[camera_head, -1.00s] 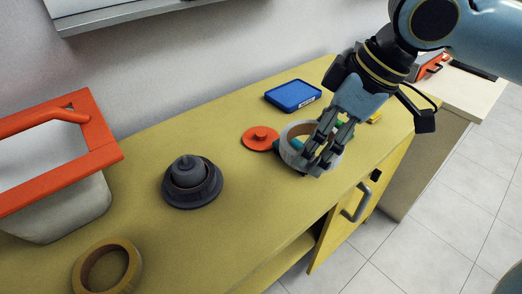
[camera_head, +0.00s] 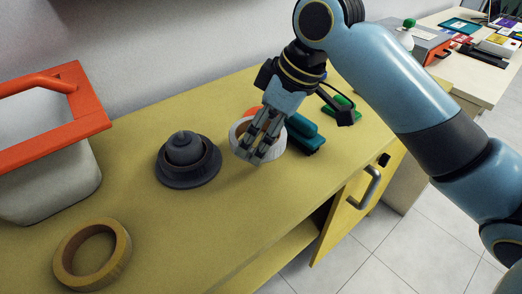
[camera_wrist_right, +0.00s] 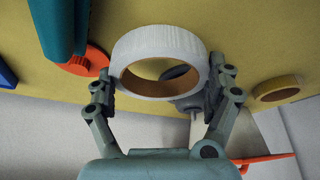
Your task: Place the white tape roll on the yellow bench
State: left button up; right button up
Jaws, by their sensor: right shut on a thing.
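The white tape roll (camera_head: 240,133) is over the yellow bench (camera_head: 205,228), right of a dark round piece. My right gripper (camera_head: 251,155) is shut on the roll from above. In the right wrist view the roll (camera_wrist_right: 155,46) sits between the two fingers of the gripper (camera_wrist_right: 160,78), one on each side. I cannot tell whether the roll touches the bench top. My left gripper is not in view.
The dark stepped round piece (camera_head: 188,160) stands left of the roll. A tan ring (camera_head: 66,262) lies front left, beside an orange-rimmed bin (camera_head: 45,190). A teal tool (camera_head: 305,133) lies close right of the roll. An orange disc (camera_wrist_right: 88,62) lies behind it.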

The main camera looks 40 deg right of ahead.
notch_tip(320, 180, down, 4)
jog(key=shift+w+a+f+b, duration=0.1)
jog(key=shift+f+b, duration=0.1)
jog(key=shift+b, duration=0.3)
jog(key=shift+r, duration=0.1)
jog(key=o, duration=1)
jog(key=p+v, duration=0.3)
jog(key=v, duration=0.9)
